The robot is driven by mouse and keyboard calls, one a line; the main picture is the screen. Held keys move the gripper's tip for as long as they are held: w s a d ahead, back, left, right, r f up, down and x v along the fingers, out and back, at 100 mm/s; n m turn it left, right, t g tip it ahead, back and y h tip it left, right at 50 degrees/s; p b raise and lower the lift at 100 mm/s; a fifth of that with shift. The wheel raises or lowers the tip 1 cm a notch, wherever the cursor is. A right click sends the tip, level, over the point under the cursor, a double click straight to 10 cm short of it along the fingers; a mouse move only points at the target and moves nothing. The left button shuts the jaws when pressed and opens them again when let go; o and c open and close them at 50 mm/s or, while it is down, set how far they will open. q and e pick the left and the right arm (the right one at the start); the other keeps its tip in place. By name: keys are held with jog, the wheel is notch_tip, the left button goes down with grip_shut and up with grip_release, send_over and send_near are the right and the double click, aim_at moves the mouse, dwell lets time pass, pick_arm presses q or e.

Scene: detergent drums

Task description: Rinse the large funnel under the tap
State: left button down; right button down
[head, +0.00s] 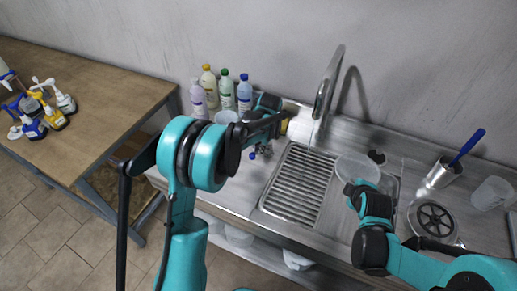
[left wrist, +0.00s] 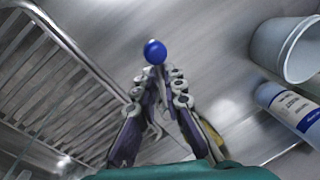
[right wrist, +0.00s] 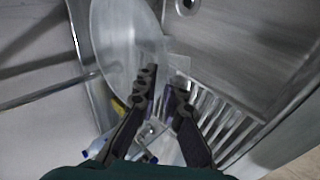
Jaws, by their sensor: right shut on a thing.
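The large funnel (head: 357,168) is translucent and pale, over the right part of the sink. My right gripper (head: 354,189) is shut on it; in the right wrist view its wide cone (right wrist: 115,40) lies beyond my fingertips. The curved steel tap (head: 325,85) rises behind the sink, left of the funnel. A thin pale streak hangs below its outlet. My left gripper (head: 262,148) is low at the sink's left side, partly hidden by my arm. A blue knob (left wrist: 155,52) is just beyond its close-set fingertips. Contact with the knob is unclear.
A slatted drain rack (head: 298,185) lies below the tap. Several bottles (head: 226,90) and a grey tub (left wrist: 290,48) stand left of the sink. A steel cup with a blue-handled tool (head: 440,172) and a clear beaker (head: 492,193) stand right. Spray bottles sit on a wooden table (head: 90,85).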

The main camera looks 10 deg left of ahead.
pick_arm(q)
jog(key=d+n, duration=0.1)
jog(key=n, duration=0.1)
jog(key=d+n, duration=0.1)
jog(key=n, duration=0.1)
jog(key=shift+s+d+n+g, duration=0.2)
jog(key=shift+s+n+g, duration=0.1)
jog(key=shift+s+g, duration=0.1)
pick_arm(e)
jog(key=shift+f, duration=0.1)
pick_arm(q)
jog(key=c, duration=1.6)
grip_release()
notch_tip(320, 180, up, 12)
jog(key=d, duration=0.2)
jog(key=shift+s+d+f, duration=0.15)
jog(key=shift+s, duration=0.05)
